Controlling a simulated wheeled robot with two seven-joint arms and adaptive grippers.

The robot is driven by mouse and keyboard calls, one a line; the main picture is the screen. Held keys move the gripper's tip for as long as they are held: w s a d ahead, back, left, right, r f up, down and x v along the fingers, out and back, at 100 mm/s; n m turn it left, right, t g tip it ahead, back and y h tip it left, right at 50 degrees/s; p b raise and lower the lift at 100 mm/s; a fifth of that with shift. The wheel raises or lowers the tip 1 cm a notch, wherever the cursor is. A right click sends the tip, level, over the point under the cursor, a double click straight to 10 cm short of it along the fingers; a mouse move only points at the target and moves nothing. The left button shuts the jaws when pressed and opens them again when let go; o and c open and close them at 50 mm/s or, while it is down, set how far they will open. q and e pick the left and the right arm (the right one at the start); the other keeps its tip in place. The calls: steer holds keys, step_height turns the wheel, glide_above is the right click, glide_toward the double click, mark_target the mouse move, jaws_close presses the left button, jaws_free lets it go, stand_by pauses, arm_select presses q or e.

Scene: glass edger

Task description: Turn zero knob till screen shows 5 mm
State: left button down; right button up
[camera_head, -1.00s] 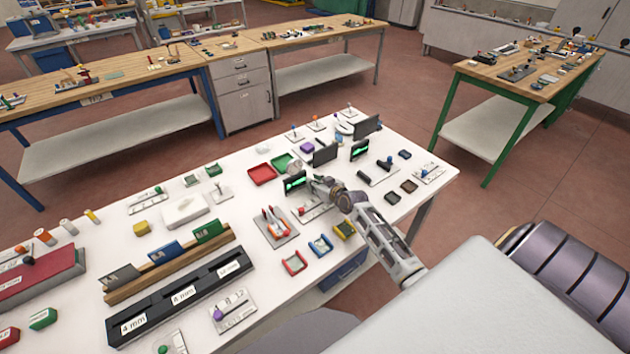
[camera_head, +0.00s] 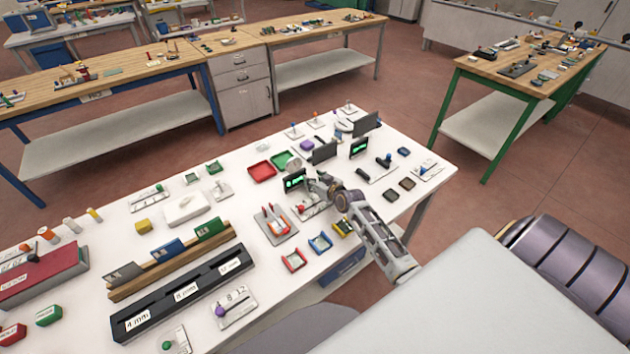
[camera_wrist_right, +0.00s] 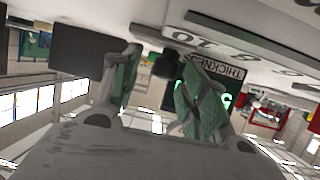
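A small dark screen (camera_head: 293,182) with green characters, too small to read, stands on the white table. My right gripper (camera_head: 309,188) is just right of it, over a light plate. In the right wrist view, my right gripper (camera_wrist_right: 162,85) has its two green-padded fingers apart. A dark round knob (camera_wrist_right: 165,66) shows between them, nearer the right finger; I cannot tell whether they touch. A panel labelled THICKNESS (camera_wrist_right: 227,70) with green glow is partly hidden behind the right finger. A light plate with numbers (camera_wrist_right: 235,48) is above. My left gripper is not in view.
A plate with red-handled tools (camera_head: 276,225) and small red and blue trays (camera_head: 320,244) lie close in front. A black block labelled in mm (camera_head: 185,291) is at front left.

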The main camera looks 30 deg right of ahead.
steer(key=shift+a, duration=0.1)
steer(key=shift+s, duration=0.25)
steer(key=shift+v, duration=5.75)
steer(key=shift+w+r, duration=0.1)
steer(key=shift+r, duration=0.05)
